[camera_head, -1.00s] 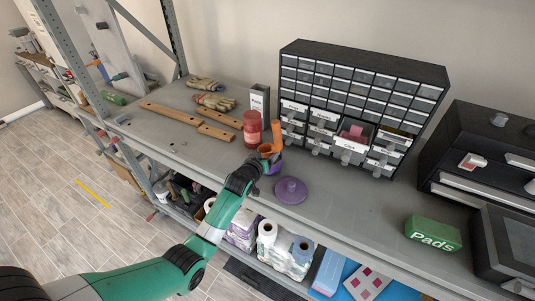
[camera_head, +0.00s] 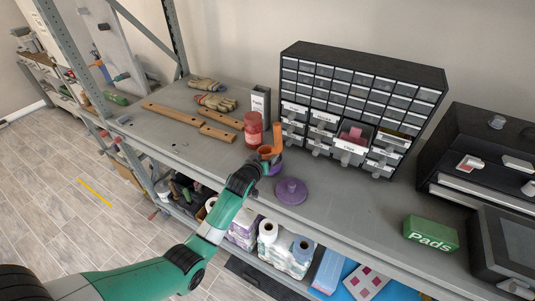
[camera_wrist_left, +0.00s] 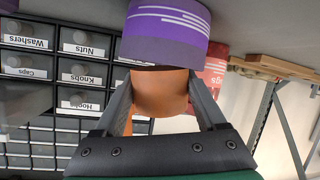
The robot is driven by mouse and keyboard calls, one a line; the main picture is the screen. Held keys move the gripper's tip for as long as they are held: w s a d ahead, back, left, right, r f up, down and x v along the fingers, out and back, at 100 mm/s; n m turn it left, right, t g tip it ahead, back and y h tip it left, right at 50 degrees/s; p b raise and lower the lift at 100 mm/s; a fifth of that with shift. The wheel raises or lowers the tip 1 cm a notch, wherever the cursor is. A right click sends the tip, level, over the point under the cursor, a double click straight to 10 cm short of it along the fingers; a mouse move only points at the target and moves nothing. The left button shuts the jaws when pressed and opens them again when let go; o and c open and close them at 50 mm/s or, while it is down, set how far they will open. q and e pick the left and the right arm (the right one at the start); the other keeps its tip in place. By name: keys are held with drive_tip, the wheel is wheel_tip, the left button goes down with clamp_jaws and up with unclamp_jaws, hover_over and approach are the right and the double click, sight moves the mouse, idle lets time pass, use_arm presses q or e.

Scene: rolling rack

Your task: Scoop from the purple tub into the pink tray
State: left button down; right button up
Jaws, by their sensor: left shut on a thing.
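My left gripper (camera_head: 262,162) is shut on an orange scoop (camera_head: 277,138), whose cup also shows between the fingers in the left wrist view (camera_wrist_left: 160,94). The purple tub (camera_head: 276,169) stands on the bench by the gripper, mostly hidden behind it in the head view. It shows large at the top of the left wrist view (camera_wrist_left: 165,30), close to the scoop; I cannot tell whether they touch. A pink tray-like piece (camera_head: 352,136) sits in an open drawer of the black cabinet. My right gripper is not in view.
A purple lid (camera_head: 291,191) lies right of the tub. A red jar (camera_head: 253,128) stands just behind it. Wooden bars (camera_head: 180,117) and gloves (camera_head: 215,102) lie to the left. A green Pads box (camera_head: 431,233) is at right. The bench between lid and box is clear.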

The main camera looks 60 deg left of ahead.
use_arm(q)
wheel_tip(320, 180, up, 12)
drive_tip(key=m+y+p, duration=0.1)
drive_tip(key=p, duration=0.6)
drive_tip(key=shift+f+m, duration=0.25)
drive_tip(key=shift+m, duration=0.05)
drive_tip(key=shift+w, duration=0.1)
drive_tip(key=s+d+f+m+t+h, duration=0.1)
drive_tip(key=d+f+m+h, duration=0.1)
drive_tip(key=d+f, duration=0.5)
drive_tip(key=s+d+f+m+t+h, duration=0.1)
drive_tip(key=d+f+m+t+h, duration=0.15)
drive_tip(key=d, duration=0.95)
drive_tip(key=s+d+f+m+h, duration=0.1)
drive_tip(key=s+d+m+h, duration=0.1)
drive_tip(key=s+d, duration=0.4)
drive_tip(key=s+d+f+m+h, duration=0.2)
drive_tip(key=s+d, duration=0.4)
drive_tip(key=d, duration=0.5)
drive_tip(key=shift+m+t+h, duration=0.35)
drive_tip(key=shift+m+h, duration=0.1)
drive_tip(key=shift+h, duration=0.4)
drive_tip(key=shift+f, duration=0.15)
